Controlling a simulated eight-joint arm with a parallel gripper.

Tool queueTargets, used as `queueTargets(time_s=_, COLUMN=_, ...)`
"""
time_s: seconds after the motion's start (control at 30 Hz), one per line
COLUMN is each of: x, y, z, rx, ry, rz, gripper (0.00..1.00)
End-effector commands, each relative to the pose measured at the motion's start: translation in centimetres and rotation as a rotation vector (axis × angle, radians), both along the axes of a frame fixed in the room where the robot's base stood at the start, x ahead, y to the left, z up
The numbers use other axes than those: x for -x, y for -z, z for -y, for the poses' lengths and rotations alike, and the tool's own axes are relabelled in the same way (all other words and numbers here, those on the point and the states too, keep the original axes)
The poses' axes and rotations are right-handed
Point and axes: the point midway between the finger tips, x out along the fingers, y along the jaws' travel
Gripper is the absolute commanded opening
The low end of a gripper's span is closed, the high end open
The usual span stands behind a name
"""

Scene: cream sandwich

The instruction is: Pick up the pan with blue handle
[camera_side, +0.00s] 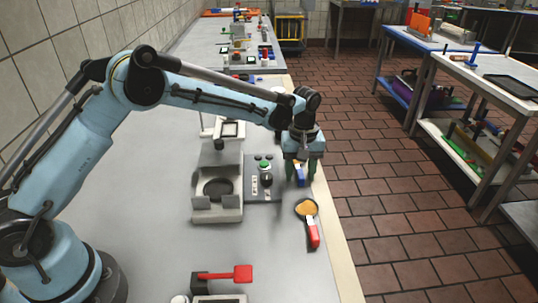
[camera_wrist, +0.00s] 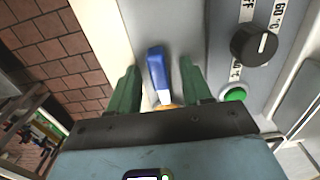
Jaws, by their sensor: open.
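The pan with the blue handle shows its blue handle (camera_wrist: 158,72) between the two green fingers of my gripper (camera_wrist: 160,85) in the wrist view. The handle runs away from the gripper, and a bit of the orange-filled pan end shows at the gripper's edge; the rest is hidden. In the side view the blue handle (camera_side: 299,172) is partly seen below my gripper (camera_side: 303,172). The gripper points down at the counter's right edge, with its fingers apart on either side of the handle. Whether they touch it cannot be told.
A pan with a red handle (camera_side: 313,232) and orange contents lies nearer on the counter. A grey machine (camera_side: 218,207) with a control box (camera_side: 263,185) stands just left of the gripper. The counter's right edge is close, with tiled floor beyond.

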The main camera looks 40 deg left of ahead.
Motion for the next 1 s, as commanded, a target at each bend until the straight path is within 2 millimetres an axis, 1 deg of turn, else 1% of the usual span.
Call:
queueTargets(time_s=0.1, x=0.0, y=0.0, z=0.0, rx=0.0, ry=0.0, rz=0.0, gripper=0.49)
queueTargets(time_s=0.13, x=0.0, y=0.0, z=0.0, rx=0.0, ry=0.0, rz=0.0, gripper=0.47)
queueTargets(time_s=0.43, x=0.0, y=-0.1, z=0.0, rx=0.0, ry=0.0, rz=0.0, gripper=0.01)
queueTargets(time_s=0.47, x=0.0, y=-0.1, z=0.0, rx=0.0, ry=0.0, rz=0.0, gripper=0.0)
queueTargets(time_s=0.77, x=0.0, y=-0.1, z=0.0, rx=0.0, ry=0.0, rz=0.0, gripper=0.0)
queueTargets(time_s=0.87, x=0.0, y=-0.5, z=0.0, rx=0.0, ry=0.0, rz=0.0, gripper=0.0)
queueTargets(time_s=0.97, x=0.0, y=-1.2, z=0.0, rx=0.0, ry=0.0, rz=0.0, gripper=0.0)
queueTargets(time_s=1.0, x=0.0, y=-1.7, z=0.0, rx=0.0, ry=0.0, rz=0.0, gripper=0.0)
